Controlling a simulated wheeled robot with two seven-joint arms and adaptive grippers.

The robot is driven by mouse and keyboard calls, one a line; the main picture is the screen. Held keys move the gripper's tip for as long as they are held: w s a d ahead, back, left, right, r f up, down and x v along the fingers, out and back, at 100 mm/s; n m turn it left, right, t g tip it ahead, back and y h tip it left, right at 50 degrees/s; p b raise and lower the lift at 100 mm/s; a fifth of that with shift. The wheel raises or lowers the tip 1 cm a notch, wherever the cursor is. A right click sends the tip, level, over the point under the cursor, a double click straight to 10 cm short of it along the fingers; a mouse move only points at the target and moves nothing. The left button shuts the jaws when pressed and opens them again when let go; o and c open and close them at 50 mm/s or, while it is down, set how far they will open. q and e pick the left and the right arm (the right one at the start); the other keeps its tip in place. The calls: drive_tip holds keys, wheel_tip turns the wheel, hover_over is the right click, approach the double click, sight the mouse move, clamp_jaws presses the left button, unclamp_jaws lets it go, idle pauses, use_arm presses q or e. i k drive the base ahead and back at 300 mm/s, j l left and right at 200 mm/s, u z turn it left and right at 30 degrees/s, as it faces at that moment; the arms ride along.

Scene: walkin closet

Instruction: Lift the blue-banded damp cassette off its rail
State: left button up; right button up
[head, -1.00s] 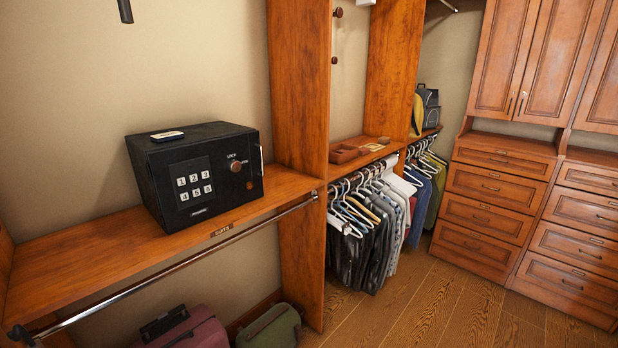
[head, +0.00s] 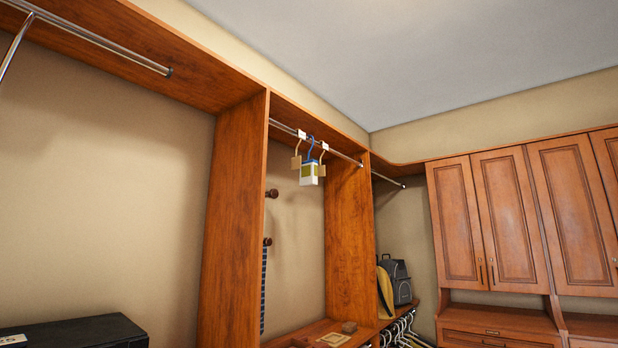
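A small white cassette (head: 308,180) with a green panel and blue at its top hangs from the upper metal rail (head: 346,158) by a blue hook (head: 310,146). It hangs in the middle bay, between two wooden uprights. A tan block (head: 296,162) hangs close on its left and another tan block (head: 322,171) close on its right, each on its own hook. Details of the cassette are too small to read. Neither of my grippers is in view.
White tags (head: 301,134) sit on the rail beside the blue hook. Two dark pegs (head: 271,193) project in the bay. Below are a shelf with small wooden items (head: 348,327), a backpack (head: 401,283) and a black safe (head: 85,331). Cabinets (head: 500,215) stand at right.

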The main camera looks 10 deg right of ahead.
sight(308, 171)
drive_tip(key=i+l+u, duration=0.1)
drive_tip(key=l, duration=0.25)
drive_tip(key=i+l, duration=0.25)
drive_tip(key=l, duration=0.15)
drive_tip(key=i+l+u, duration=0.15)
drive_tip(key=l, duration=0.2)
drive_tip(key=i+l, duration=0.15)
drive_tip(key=l, duration=0.25)
drive_tip(key=i+l+u, duration=0.15)
drive_tip(key=l, duration=0.25)
drive_tip(key=i+l, duration=0.1)
drive_tip(key=l, duration=0.3)
drive_tip(key=i+l+u, duration=0.15)
drive_tip(key=l, duration=0.65)
drive_tip(key=i+l+u, duration=0.1)
drive_tip(key=l, duration=0.25)
drive_tip(key=i+l+u, duration=0.1)
drive_tip(key=l, duration=0.25)
drive_tip(key=i+l+u, duration=0.1)
drive_tip(key=i+l, duration=0.15)
drive_tip(key=l, duration=0.1)
